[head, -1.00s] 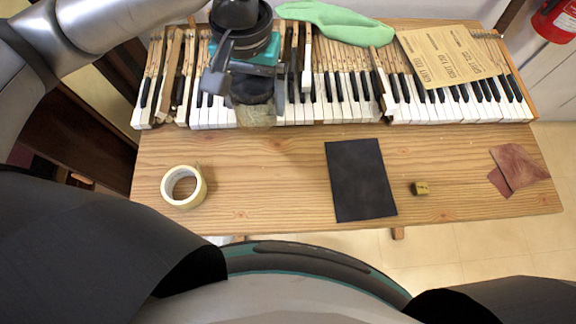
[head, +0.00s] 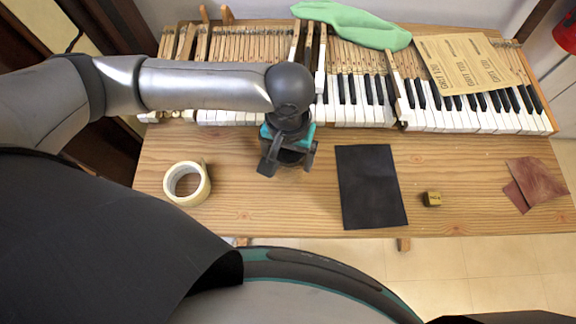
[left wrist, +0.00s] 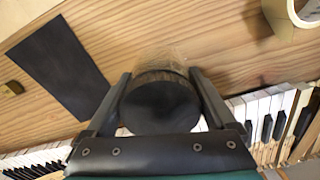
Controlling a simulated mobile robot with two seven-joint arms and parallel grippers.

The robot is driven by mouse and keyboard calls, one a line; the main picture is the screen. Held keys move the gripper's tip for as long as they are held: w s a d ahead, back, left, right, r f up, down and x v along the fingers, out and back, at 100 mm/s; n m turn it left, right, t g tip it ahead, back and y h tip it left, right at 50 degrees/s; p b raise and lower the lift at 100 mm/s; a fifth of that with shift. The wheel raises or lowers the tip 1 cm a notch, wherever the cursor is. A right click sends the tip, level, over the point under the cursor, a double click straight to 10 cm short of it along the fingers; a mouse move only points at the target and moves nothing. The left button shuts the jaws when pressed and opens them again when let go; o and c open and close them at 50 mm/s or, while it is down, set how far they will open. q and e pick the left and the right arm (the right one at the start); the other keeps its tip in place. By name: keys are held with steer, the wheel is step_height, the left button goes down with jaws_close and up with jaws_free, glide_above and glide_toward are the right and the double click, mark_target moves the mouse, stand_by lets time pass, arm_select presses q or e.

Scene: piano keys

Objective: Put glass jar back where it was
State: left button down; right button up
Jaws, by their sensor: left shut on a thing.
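The glass jar (left wrist: 160,58) shows in the left wrist view as a clear body with a round black lid (left wrist: 160,103) facing the camera. My left gripper (left wrist: 159,95) is shut on it, one finger on each side of the lid. In the head view my left gripper (head: 287,158) is over the bare wood just in front of the keys, left of the dark sheet. There the jar is mostly hidden under the gripper. I cannot tell whether its base touches the table. My right gripper is not in view.
A tape roll (head: 187,184) lies to the left and a dark sheet (head: 370,187) to the right. A small brass-coloured block (head: 432,199) and brown leather scraps (head: 533,184) lie farther right. The piano keys (head: 450,115), sandpaper (head: 468,63) and green cloth (head: 352,25) are behind.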

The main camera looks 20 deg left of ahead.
arm_select(q)
step_height(320, 180, down, 4)
steer(key=shift+f+b, duration=0.1)
steer(key=shift+b, duration=0.6)
steer(key=shift+f, duration=0.2)
jaws_free()
steer(key=shift+r, duration=0.1)
step_height(320, 180, up, 12)
steer(key=p, duration=0.3)
steer(key=shift+r+p, duration=0.1)
steer(key=shift+p, duration=0.3)
steer(key=shift+s, duration=0.1)
